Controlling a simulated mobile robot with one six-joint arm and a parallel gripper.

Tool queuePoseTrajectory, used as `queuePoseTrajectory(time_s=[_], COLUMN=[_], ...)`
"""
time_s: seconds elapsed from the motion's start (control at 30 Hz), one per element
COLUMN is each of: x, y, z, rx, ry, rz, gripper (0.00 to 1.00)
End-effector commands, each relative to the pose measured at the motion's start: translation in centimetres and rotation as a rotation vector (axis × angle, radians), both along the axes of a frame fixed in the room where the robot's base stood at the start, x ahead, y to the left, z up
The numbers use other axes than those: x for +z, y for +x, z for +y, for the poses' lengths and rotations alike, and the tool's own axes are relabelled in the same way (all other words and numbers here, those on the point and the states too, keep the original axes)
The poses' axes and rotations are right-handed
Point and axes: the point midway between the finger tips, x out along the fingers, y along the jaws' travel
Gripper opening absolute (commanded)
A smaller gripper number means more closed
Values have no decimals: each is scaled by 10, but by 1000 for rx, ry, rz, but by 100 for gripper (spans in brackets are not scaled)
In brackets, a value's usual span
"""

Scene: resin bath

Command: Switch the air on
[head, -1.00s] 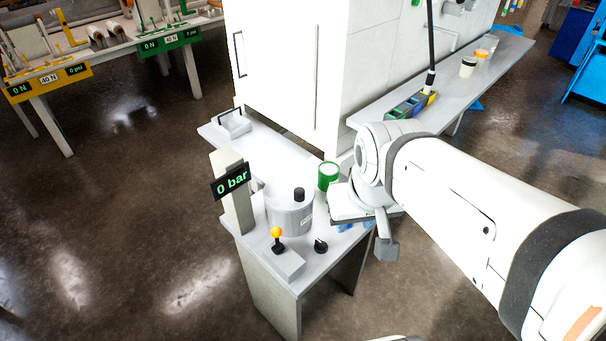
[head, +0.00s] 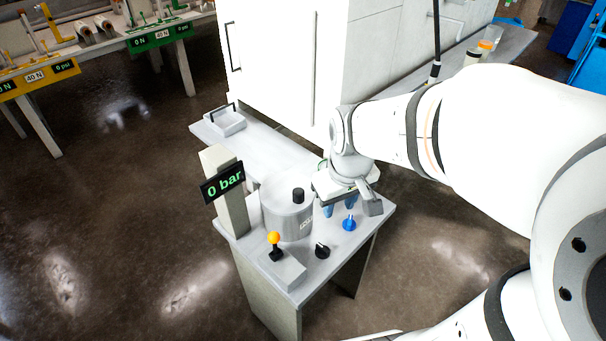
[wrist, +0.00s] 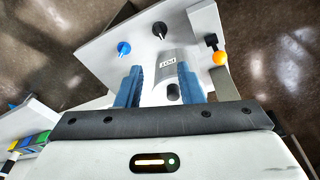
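A low stand carries a grey cylindrical pot (head: 288,218) with a black cap, and a sign (head: 223,184) reading "0 bar". At the front are a lever with a yellow-orange ball (head: 274,239), a black knob (head: 322,250) and a blue knob (head: 349,222). In the wrist view the blue knob (wrist: 124,47), black knob (wrist: 160,29) and yellow ball (wrist: 220,57) lie beyond the fingers. My gripper (head: 340,207) hovers right of the pot, behind the blue knob. Its blue fingers (wrist: 160,68) are apart and appear empty. The pot (wrist: 168,62) shows between them, farther off.
A white cabinet (head: 275,65) stands behind. A grey tray (head: 225,122) with a handle sits at the stand's back left. Floor left of the stand is clear; another bench (head: 55,70) stands farther back.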

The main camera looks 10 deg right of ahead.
Motion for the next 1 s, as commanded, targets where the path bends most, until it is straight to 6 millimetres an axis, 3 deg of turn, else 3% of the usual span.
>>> queuePoseTrajectory(time_s=[0.03,0.1,0.3,0.4,0.73,1.0], x=[-35,-66,-146,-173,-213,-256], y=[13,29,62,71,78,78], z=[0,1,2,3,4,4], rx=[44,111,273,327,379,378], ry=[-7,-15,-27,-29,-30,-31], rz=[32,62,132,154,175,174], gripper=[34,34,34,34,34,34])
